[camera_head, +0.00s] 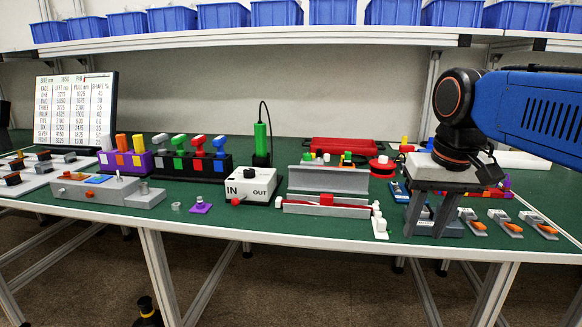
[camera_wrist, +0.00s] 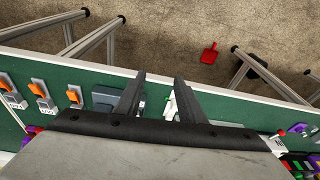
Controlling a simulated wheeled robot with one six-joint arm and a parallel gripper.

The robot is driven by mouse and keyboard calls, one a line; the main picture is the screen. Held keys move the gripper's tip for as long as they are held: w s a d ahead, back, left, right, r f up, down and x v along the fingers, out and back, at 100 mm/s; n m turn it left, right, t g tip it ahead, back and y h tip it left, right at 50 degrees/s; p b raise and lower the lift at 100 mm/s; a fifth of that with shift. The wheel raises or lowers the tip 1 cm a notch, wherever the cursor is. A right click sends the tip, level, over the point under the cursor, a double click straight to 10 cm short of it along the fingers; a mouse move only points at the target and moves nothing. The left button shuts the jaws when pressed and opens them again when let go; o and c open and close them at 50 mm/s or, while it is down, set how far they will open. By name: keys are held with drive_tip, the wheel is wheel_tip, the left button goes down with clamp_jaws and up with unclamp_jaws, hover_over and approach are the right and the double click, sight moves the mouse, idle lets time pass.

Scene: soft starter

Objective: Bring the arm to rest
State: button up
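My blue arm (camera_head: 535,112) comes in from the right in the head view, with its dark wrist joints bent downward. My gripper (camera_head: 425,236) points down over the right part of the green table (camera_head: 270,226), near its front edge. In the wrist view my gripper (camera_wrist: 160,80) shows two dark fingers spread apart. The gap between them shows table and floor, with no object held. A small white piece (camera_head: 379,225) is close to the left of the fingers; I cannot tell how high the fingertips are above the table.
Orange-levered clamps (camera_head: 508,222) lie right of my gripper. Left are a grey fixture (camera_head: 330,181), a white IN/OUT box (camera_head: 250,186) and coloured switch blocks (camera_head: 203,162). A shelf of blue bins (camera_head: 276,13) runs along the back. A red object (camera_wrist: 209,53) is on the floor.

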drive_tip(key=s+d+f+t, duration=0.1)
drive_tip(key=s+f, duration=0.4)
drive_tip(key=f, duration=0.4)
drive_tip(key=s+d+f+n+t, duration=0.1)
drive_tip(key=s+f, duration=0.5)
drive_tip(key=f, duration=0.3)
drive_tip(key=shift+d, duration=0.35)
drive_tip(key=shift+s, duration=0.1)
idle(1.2)
